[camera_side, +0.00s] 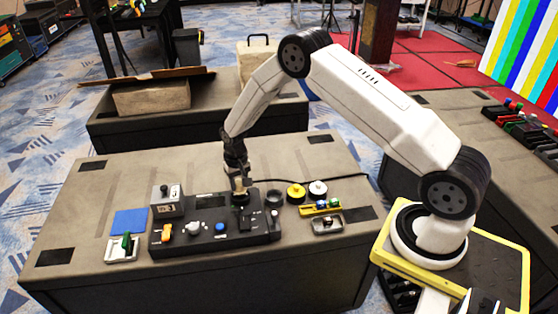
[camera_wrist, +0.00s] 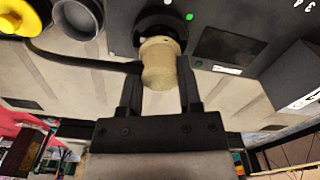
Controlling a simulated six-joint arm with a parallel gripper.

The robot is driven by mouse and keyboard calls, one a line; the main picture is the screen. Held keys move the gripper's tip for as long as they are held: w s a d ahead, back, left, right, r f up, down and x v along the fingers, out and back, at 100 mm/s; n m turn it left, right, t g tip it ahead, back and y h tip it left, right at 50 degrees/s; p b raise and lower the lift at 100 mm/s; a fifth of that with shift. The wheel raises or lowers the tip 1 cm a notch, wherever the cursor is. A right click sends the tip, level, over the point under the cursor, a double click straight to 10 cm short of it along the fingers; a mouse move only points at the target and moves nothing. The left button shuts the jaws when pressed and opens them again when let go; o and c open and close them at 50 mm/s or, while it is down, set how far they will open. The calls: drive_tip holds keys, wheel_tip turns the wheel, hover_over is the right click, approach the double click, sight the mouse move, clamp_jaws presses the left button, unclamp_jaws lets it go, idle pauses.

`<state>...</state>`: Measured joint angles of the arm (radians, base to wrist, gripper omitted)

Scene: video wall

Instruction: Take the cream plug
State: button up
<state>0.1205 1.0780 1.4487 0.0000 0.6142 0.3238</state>
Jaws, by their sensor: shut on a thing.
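The cream plug (camera_wrist: 160,64) is a tan, rounded cylinder in the wrist view, between the two fingers of my gripper (camera_wrist: 160,85). Its far end is at a dark round socket on the black panel (camera_wrist: 225,20); I cannot tell whether it is still seated there. In the side view my gripper (camera_side: 239,182) points down over the right part of the black panel (camera_side: 205,247), shut on the plug. The plug shows there only as a small tan patch (camera_side: 238,185) between the dark fingers.

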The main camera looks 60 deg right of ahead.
sight(240, 180)
drive_tip(key=shift+r, duration=2)
drive_tip(key=shift+d, duration=0.1)
